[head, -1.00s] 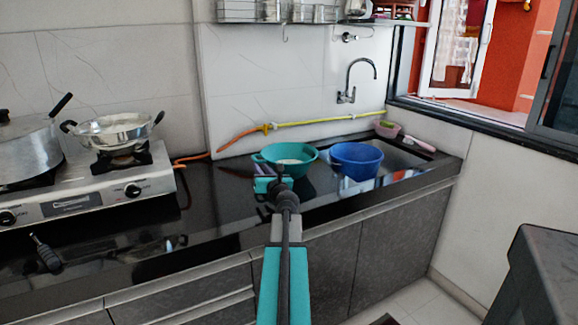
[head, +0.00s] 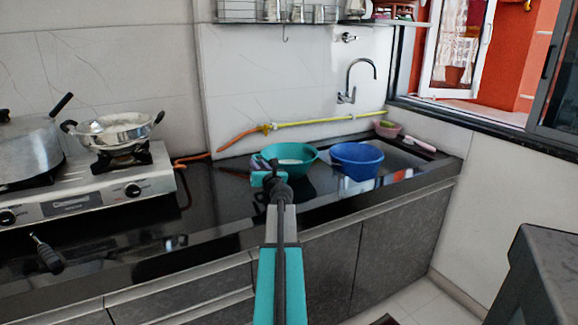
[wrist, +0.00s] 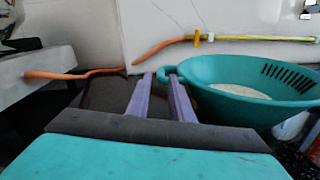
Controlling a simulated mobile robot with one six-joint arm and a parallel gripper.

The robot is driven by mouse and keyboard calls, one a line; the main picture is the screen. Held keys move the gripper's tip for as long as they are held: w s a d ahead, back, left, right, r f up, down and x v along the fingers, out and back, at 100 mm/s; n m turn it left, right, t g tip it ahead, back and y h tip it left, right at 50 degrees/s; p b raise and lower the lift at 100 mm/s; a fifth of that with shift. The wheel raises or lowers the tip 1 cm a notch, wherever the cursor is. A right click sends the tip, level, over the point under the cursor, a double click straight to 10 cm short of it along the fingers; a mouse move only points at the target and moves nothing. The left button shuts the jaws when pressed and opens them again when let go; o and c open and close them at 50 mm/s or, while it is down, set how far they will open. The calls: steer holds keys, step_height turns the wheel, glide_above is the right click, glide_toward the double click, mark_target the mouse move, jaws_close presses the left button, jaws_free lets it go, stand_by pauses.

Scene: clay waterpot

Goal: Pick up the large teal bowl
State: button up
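The large teal bowl (head: 291,163) stands on the black counter beside a blue tub, with something pale inside it. In the wrist view the bowl (wrist: 235,80) is at the right, with slots in its far side and a small loop handle on its left. My gripper (wrist: 161,78) is open, its two purple fingers apart and pointing forward. The handle is close to the fingertips, around the right one; I cannot tell whether they touch. In the head view my gripper (head: 262,168) is at the bowl's left side, and my wrist partly hides the bowl.
The blue tub (head: 356,160) stands close on the bowl's right, near the sink. A stove (head: 90,190) with pots is at the left. An orange and yellow hose (head: 290,123) runs along the back wall. The counter between stove and bowl is mostly clear.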

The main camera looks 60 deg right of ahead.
steer(key=shift+x, duration=2.6)
steer(key=shift+s, duration=0.1)
steer(key=shift+c, duration=0.3)
jaws_close()
